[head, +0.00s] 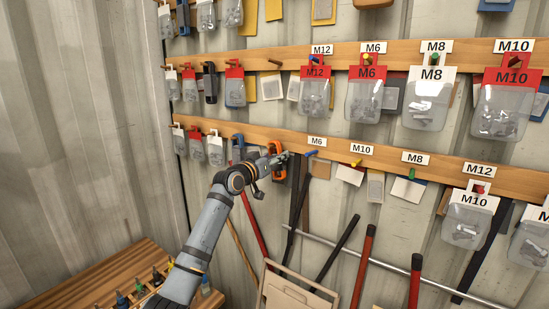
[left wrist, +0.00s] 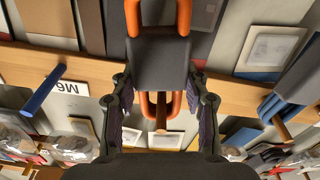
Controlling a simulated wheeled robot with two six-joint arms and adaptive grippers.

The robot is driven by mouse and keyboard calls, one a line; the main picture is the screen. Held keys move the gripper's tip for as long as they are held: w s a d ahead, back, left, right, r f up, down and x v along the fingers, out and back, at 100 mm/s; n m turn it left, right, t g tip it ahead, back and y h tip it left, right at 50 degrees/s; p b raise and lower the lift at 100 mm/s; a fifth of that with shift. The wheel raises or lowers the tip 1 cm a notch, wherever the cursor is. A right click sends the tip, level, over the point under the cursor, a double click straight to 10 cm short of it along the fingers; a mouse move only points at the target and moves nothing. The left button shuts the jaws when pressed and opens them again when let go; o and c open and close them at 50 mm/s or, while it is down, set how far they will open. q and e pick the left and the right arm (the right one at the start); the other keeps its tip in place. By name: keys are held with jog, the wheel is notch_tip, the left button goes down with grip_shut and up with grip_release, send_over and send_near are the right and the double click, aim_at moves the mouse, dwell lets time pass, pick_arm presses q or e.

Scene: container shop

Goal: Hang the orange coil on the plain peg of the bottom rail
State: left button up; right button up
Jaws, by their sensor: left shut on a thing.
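The orange coil (head: 279,173) has a dark band around its middle. My left gripper (head: 280,159) is shut on it at the bottom rail (head: 385,158), just left of the blue peg (head: 312,153). In the left wrist view, which is upside down, the dark band of the coil (left wrist: 160,62) is between my fingers (left wrist: 160,82). The plain wooden peg (left wrist: 161,112) shows inside the coil's lower loop in that picture. I cannot tell whether the peg passes through the loop or only lines up with it. My right gripper is not in view.
Blue packs (left wrist: 290,100) hang on another wooden peg just left of the gripper in the head view. Yellow (head: 356,162) and green pegs follow to the right. Long-handled tools (head: 364,265) and a folded beige chair (head: 298,292) stand below. A bench (head: 95,282) is at lower left.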

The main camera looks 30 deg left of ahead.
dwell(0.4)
pick_arm(q)
jog(key=o, duration=1.3)
jog(key=shift+s, duration=0.25)
jog(key=s, duration=0.7)
jog(key=shift+a, duration=0.45)
jog(key=shift+f, duration=0.15)
